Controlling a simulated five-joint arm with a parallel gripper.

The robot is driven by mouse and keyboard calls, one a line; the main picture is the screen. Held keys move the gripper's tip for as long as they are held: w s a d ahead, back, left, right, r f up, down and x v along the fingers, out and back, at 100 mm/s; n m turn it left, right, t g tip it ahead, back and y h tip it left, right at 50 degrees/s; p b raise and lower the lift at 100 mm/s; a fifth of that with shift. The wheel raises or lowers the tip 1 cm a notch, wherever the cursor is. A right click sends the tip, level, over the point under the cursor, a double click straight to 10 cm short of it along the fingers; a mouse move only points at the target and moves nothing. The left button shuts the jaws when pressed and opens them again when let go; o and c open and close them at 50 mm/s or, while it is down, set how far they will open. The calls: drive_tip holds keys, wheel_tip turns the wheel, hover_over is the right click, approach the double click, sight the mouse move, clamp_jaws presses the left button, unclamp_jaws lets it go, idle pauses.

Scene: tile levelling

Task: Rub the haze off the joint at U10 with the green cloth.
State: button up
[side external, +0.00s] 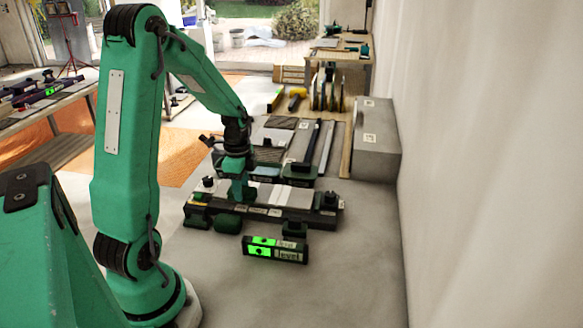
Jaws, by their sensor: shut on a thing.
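My gripper (243,193) points down at the near tile board (325,214), left of its middle. It is shut on a small green thing, which I take to be the green cloth; its outline blends with the green fingers. Pale tiles (291,197) lie along the board, with thin joints between them. White labels (257,210) run along the board's front edge, too small to read, so I cannot tell which joint is U10. Haze cannot be made out. The gripper hides the board right beneath it. I cannot tell whether the cloth touches the tiles.
A dark green block (228,223) and a level with lit green displays (275,249) are on the floor before the board. Black knobs stand at both board ends. Behind lie more panels and long bars (327,145). A grey box (373,140) stands by the right wall. The front floor is clear.

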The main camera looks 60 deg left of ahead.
drive_tip(key=shift+f, duration=0.25)
drive_tip(key=shift+w+a, duration=0.1)
idle(0.3)
drive_tip(key=shift+w+a+r, duration=0.1)
drive_tip(key=shift+w+a, duration=0.6)
drive_tip(key=shift+w+a, duration=0.1)
drive_tip(key=shift+w+a, duration=0.7)
drive_tip(key=shift+w+a, duration=0.1)
drive_tip(key=shift+w+a+f, duration=0.2)
drive_tip(key=shift+w+a, duration=0.45)
